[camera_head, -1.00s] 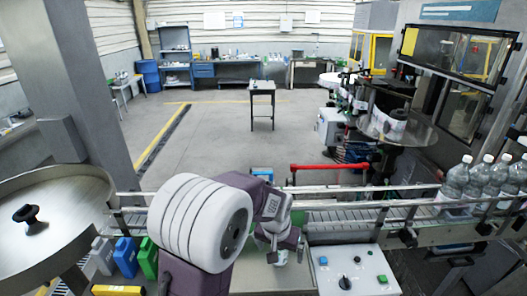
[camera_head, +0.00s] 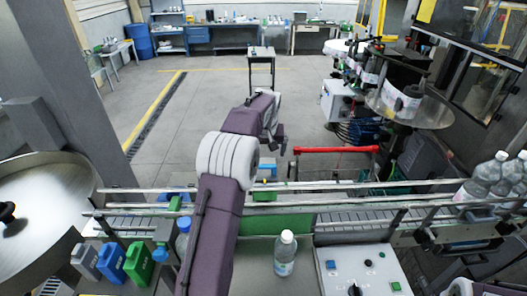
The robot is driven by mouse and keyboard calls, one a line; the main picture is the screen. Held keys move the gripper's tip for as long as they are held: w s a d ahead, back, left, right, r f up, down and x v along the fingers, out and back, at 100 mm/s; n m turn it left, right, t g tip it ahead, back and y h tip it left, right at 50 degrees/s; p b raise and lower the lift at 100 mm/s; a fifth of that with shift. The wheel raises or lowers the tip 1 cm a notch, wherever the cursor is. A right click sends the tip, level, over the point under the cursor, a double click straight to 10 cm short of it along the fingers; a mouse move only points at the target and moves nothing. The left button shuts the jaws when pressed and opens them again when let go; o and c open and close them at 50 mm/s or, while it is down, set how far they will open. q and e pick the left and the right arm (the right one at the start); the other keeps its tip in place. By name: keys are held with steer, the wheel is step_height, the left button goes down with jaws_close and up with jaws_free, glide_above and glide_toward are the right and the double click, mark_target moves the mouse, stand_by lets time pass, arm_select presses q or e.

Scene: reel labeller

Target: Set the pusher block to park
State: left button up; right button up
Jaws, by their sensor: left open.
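I cannot tell for sure which part is the pusher block. A small blue block (camera_head: 266,170) sits just behind the conveyor, beside my left arm, and may be it. My left arm reaches up from the bottom edge and across the conveyor. My left gripper (camera_head: 277,146) hangs past the conveyor's far rail, above and close to the blue block. It is open; its fingers are small and partly hidden by the wrist. I cannot tell whether it touches anything. My right gripper is not in view.
A capped bottle (camera_head: 285,254) stands alone in front of the conveyor (camera_head: 345,216). A control panel (camera_head: 362,268) is right of it. Blue and green jugs (camera_head: 138,262) stand at left. A red bar (camera_head: 335,150) lies behind the conveyor. Bottles (camera_head: 485,180) crowd the right end.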

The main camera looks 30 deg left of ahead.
mark_target(265, 167)
arm_select(q)
steer(key=p+x, duration=0.4)
steer(key=x, duration=0.4)
steer(key=shift+f+p, duration=0.1)
steer(key=shift+p, duration=0.3)
steer(key=shift+s+d+r, duration=0.45)
steer(key=shift+s, duration=0.15)
steer(key=shift+s+d+r, duration=0.15)
steer(key=shift+s+d, duration=0.05)
steer(key=shift+s, duration=0.05)
steer(key=c, duration=0.5)
steer(key=shift+w+a, duration=0.1)
steer(key=c, duration=1.5)
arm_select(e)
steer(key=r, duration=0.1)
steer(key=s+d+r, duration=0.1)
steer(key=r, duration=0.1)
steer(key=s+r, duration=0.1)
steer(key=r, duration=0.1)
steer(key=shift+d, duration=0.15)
